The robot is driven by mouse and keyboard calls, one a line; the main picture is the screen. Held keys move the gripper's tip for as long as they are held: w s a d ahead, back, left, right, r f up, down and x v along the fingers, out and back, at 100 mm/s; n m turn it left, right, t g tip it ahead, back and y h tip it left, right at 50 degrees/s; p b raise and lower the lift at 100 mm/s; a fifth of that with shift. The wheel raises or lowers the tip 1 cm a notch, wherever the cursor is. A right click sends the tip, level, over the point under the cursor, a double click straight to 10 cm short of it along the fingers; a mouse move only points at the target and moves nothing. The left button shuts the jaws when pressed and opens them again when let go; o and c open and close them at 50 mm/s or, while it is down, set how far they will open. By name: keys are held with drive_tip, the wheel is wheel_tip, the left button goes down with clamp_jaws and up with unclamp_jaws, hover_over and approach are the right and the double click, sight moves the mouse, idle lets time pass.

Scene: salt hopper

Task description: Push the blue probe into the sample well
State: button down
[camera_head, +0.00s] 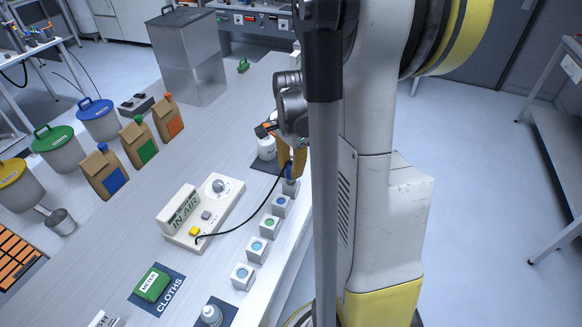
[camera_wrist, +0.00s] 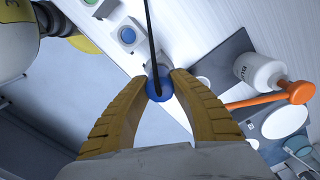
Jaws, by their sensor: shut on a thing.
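The blue probe (camera_wrist: 158,85) sits between the yellow fingertips of my gripper (camera_wrist: 162,82), and its black cable runs up from it. In the head view my gripper (camera_head: 292,164) is over the bench's right edge, at the far end of a row of small white wells (camera_head: 269,226) with blue or green tops. The probe's blue part (camera_head: 290,173) shows below the fingers. The probe's lower end is hidden in the wrist view, so I cannot tell how deep it sits in a well. The cable leads to a white meter (camera_head: 205,214) reading "IN AIR".
A white bottle (camera_wrist: 262,72) and an orange-handled tool (camera_wrist: 276,96) lie close to my gripper on a dark mat. Paper bags (camera_head: 104,172) and lidded bins stand at left. The bench's right edge is close.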

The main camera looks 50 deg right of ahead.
drive_tip(key=shift+f+b, duration=1.05)
drive_tip(key=shift+f, duration=0.25)
drive_tip(key=c, duration=0.6)
unclamp_jaws()
drive_tip(key=shift+r, duration=0.15)
drive_tip(key=shift+r+p, duration=2.3)
drive_tip(key=shift+r, duration=0.6)
wheel_tip(320, 180, up, 12)
